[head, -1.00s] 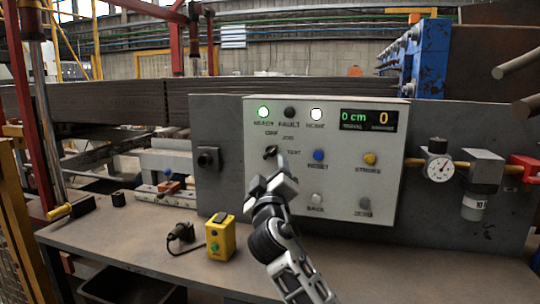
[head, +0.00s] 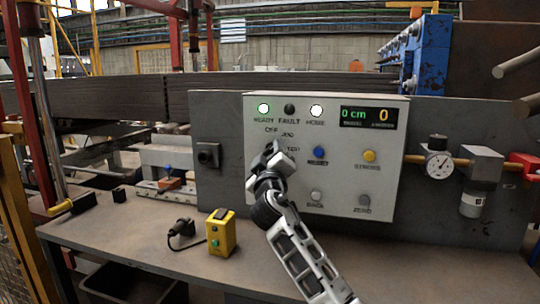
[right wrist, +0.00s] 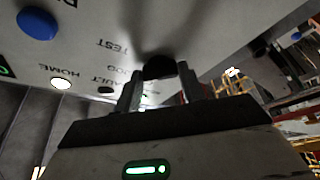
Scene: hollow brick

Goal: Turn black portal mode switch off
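The black mode switch (right wrist: 158,67) is a small dark knob on the pale control panel (head: 380,195). In the head view it is mostly hidden behind my right gripper (head: 270,150), at the panel's left, under the labels OFF and JOG and left of TEST. In the right wrist view my right gripper (right wrist: 160,82) has its two fingers apart, one on each side of the knob. I cannot tell whether they touch it. The knob's pointing direction is hidden. My left gripper is not in view.
A blue RESET button (head: 319,154) and a yellow button (head: 369,156) sit to the right on the panel. The READY lamp (head: 264,108) glows green and the HOME lamp (head: 316,110) white. A yellow box (head: 221,233) stands on the bench (head: 160,240).

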